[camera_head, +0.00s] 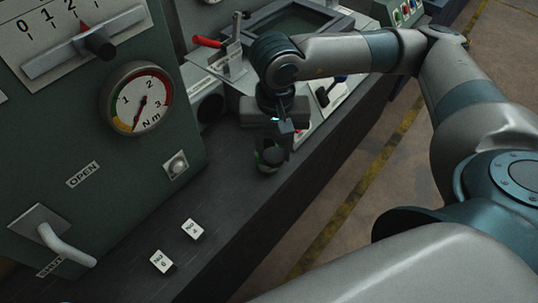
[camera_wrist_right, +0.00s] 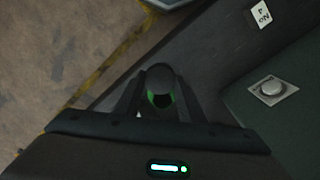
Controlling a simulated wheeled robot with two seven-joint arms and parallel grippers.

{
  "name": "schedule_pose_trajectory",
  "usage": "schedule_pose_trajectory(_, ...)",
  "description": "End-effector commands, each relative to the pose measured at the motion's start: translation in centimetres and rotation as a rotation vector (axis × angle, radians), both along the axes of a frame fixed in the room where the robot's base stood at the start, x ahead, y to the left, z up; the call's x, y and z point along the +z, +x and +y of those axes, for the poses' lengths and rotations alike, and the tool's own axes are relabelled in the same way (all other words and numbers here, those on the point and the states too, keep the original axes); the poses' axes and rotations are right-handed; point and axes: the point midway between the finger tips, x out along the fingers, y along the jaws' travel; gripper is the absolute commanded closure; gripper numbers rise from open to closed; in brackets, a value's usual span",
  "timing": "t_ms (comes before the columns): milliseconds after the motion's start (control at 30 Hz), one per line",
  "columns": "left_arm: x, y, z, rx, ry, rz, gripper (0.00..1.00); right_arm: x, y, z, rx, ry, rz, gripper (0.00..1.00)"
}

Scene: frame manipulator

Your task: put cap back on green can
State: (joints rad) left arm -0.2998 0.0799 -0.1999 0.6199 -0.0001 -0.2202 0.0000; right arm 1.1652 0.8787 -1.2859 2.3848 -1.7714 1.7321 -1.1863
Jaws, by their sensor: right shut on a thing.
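The green can (camera_head: 258,157) is a small cylinder with a dark round end, low at the front edge of the dark bench. In the right wrist view its green side (camera_wrist_right: 160,99) shows below the dark round end (camera_wrist_right: 160,76), between the two fingers. My right gripper (camera_head: 275,147) reaches down over it and is shut on it; in the right wrist view the fingers (camera_wrist_right: 157,92) flank it closely. I cannot tell whether the dark end is a separate cap, nor whether the can touches the bench. My left gripper is not in view.
A green machine with a Nm dial (camera_head: 142,101) and a lever (camera_head: 60,240) stands at the left. White labels (camera_head: 192,230) lie on the bench (camera_head: 140,225). A red-handled fixture (camera_head: 208,42) is behind the gripper. The front bench surface is otherwise clear.

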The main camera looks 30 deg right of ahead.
Motion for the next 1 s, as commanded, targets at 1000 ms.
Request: schedule_pose_trajectory(1000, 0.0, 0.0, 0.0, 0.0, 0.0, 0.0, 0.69, 1.6, 3.9, 1.9, 0.503, 0.0, 0.0, 0.84)
